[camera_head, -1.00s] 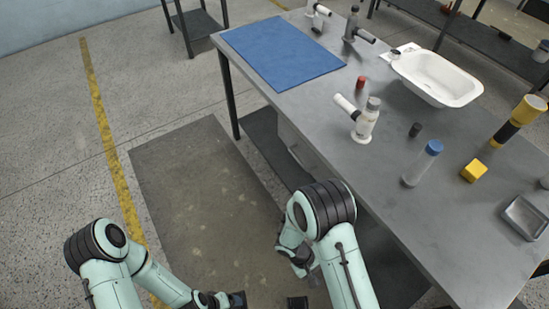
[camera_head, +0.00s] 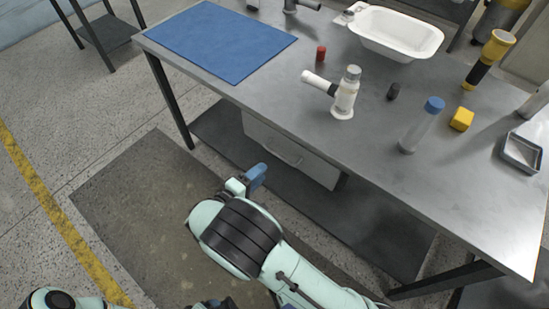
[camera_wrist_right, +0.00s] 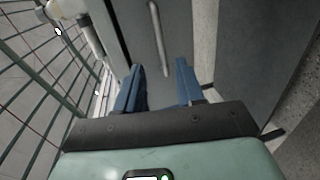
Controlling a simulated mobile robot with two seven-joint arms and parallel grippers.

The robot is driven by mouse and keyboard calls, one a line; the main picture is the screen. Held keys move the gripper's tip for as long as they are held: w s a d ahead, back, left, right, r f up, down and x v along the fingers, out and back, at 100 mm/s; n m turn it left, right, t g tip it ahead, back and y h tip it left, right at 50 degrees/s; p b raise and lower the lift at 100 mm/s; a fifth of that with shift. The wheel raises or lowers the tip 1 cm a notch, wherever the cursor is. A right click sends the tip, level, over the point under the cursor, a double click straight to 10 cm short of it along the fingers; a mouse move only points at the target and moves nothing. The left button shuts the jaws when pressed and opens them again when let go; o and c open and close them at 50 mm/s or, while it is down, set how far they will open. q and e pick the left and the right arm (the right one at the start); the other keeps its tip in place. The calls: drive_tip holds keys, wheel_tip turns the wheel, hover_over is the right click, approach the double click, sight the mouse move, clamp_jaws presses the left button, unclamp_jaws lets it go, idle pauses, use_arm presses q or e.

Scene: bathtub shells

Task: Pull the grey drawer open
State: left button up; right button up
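The grey drawer (camera_head: 310,166) is under the metal table, and its front looks flush and shut. Its bar handle (camera_head: 284,153) is on the front. My right gripper (camera_head: 256,177) is in front of the drawer, to the left of and below the handle in the head view. In the right wrist view the blue fingers (camera_wrist_right: 158,88) are apart with nothing between them. The handle (camera_wrist_right: 158,40) shows beyond the fingertips, roughly in line with the gap. My left gripper (camera_head: 215,303) shows only in part at the bottom edge of the head view; its fingers cannot be made out.
The table (camera_head: 250,100) carries a blue mat (camera_head: 220,40), a white tap-like fitting (camera_head: 345,95), a blue-capped bottle (camera_head: 420,125) and a white basin (camera_head: 395,33). A lower shelf (camera_head: 380,225) lies beneath the drawer. Floor in front is clear.

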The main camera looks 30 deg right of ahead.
use_arm(q)
drive_tip(key=shift+w+a+f+t+b, duration=0.15)
drive_tip(key=shift+w+a+f+b, duration=0.2)
drive_tip(key=shift+w, duration=0.2)
drive_tip(key=shift+w+a+f+t+b, duration=0.15)
drive_tip(key=shift+w+a+f+b, duration=0.1)
drive_tip(key=shift+w+f, duration=0.25)
use_arm(e)
drive_tip(key=x, duration=0.9)
use_arm(q)
drive_tip(key=shift+r, duration=0.1)
use_arm(e)
drive_tip(key=shift+d, duration=0.1)
clamp_jaws()
